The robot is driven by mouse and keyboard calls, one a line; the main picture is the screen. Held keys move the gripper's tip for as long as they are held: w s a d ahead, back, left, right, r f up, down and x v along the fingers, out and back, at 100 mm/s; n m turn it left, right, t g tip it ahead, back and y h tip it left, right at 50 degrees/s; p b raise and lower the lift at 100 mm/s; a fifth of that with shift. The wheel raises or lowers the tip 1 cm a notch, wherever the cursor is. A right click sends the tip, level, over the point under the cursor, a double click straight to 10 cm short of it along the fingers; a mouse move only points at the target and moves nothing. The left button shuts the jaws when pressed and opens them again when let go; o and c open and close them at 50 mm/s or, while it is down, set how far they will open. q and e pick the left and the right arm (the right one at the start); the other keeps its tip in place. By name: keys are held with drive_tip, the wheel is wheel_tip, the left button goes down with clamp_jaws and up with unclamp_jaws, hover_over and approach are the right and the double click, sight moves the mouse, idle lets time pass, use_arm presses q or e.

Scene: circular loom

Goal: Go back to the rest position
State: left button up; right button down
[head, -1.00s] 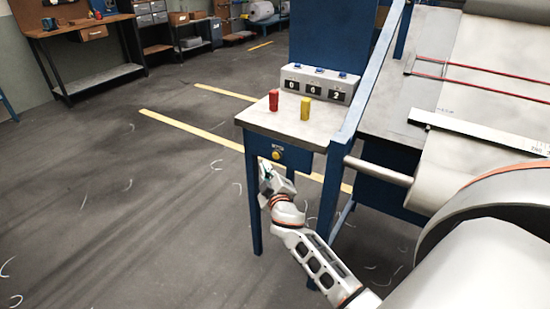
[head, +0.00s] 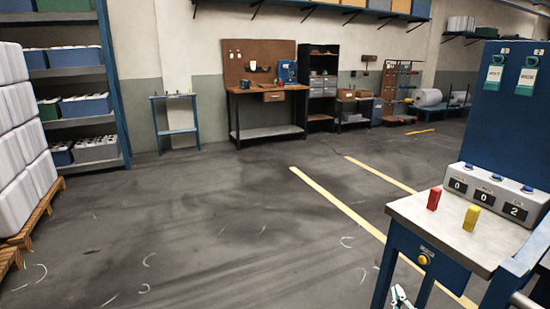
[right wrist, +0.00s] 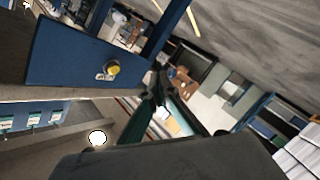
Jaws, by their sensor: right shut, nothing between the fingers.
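My right gripper (head: 400,297) shows only at the bottom edge of the head view, in front of the small blue table (head: 408,262) and below its yellow knob (head: 424,260). Its fingers are together with nothing between them. In the right wrist view the dark fingers (right wrist: 160,92) point towards the open room, beside the blue table front with the yellow knob (right wrist: 112,67). The rest of my right arm is out of the head view. My left gripper is in neither view.
A red block (head: 434,198) and a yellow block (head: 471,217) stand on the table top, before a counter box (head: 489,190). Stacked white sacks (head: 22,150) stand at the left. A workbench (head: 268,110) is at the back wall. The floor between is clear.

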drive_tip(key=s+a+f+g+y, duration=0.1)
drive_tip(key=s+a+f, duration=0.3)
drive_tip(key=s, duration=0.5)
drive_tip(key=s+a+f+g+y+p, duration=0.1)
drive_tip(key=s+a+f+g+y, duration=0.1)
drive_tip(key=s+a+f, duration=0.3)
drive_tip(key=s+a+f+m+g+y, duration=0.1)
drive_tip(key=s+a+f+y, duration=0.3)
drive_tip(key=s+a, duration=0.4)
drive_tip(key=s, duration=0.7)
drive_tip(key=shift+s+a+f+g+p, duration=0.15)
drive_tip(key=shift+a+f+g+p, duration=0.2)
drive_tip(key=shift+a+f+g, duration=0.05)
